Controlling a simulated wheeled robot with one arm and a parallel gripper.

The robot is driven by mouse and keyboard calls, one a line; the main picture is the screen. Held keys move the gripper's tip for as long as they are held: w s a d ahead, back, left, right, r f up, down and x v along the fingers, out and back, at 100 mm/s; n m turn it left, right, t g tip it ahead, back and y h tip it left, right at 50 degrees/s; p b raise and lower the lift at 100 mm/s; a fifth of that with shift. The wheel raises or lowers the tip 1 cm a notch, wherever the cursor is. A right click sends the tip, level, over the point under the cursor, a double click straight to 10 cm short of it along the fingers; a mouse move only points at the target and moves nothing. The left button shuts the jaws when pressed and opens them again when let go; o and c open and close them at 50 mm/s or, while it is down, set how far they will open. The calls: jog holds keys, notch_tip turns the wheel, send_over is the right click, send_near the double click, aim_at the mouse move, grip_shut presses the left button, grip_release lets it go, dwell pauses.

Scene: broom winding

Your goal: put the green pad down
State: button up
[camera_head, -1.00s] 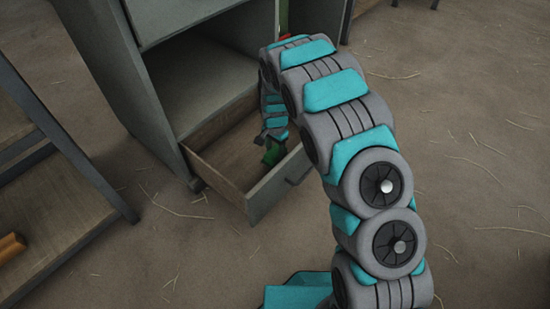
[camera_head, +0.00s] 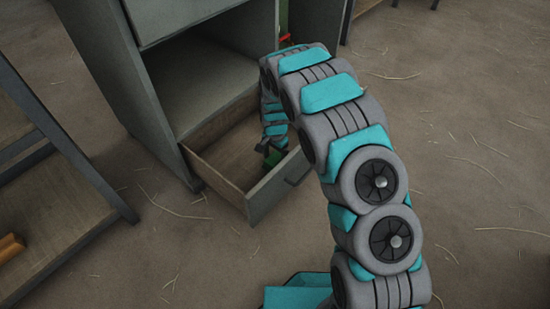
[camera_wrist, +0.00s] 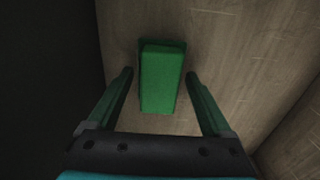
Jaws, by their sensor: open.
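The green pad (camera_wrist: 161,85) is a green block in the open drawer (camera_head: 278,190). In the wrist view it lies on the drawer's wooden floor, between my fingers, with a visible gap on each side. In the head view only a small part of the pad (camera_head: 274,158) shows beside my gripper (camera_head: 266,150). My gripper (camera_wrist: 158,75) is open and reaches down into the drawer around the pad. My arm hides the back right part of the drawer.
The grey cabinet (camera_head: 155,85) stands above and behind the drawer, with an open shelf space. A wooden shelf unit (camera_head: 50,220) with an orange object (camera_head: 11,247) is at the left. The floor to the right is clear apart from straw.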

aim_at(275, 158)
notch_tip(275, 158, up, 12)
jog(key=p, duration=0.1)
jog(key=shift+r, duration=0.2)
dwell(0.3)
dwell(0.5)
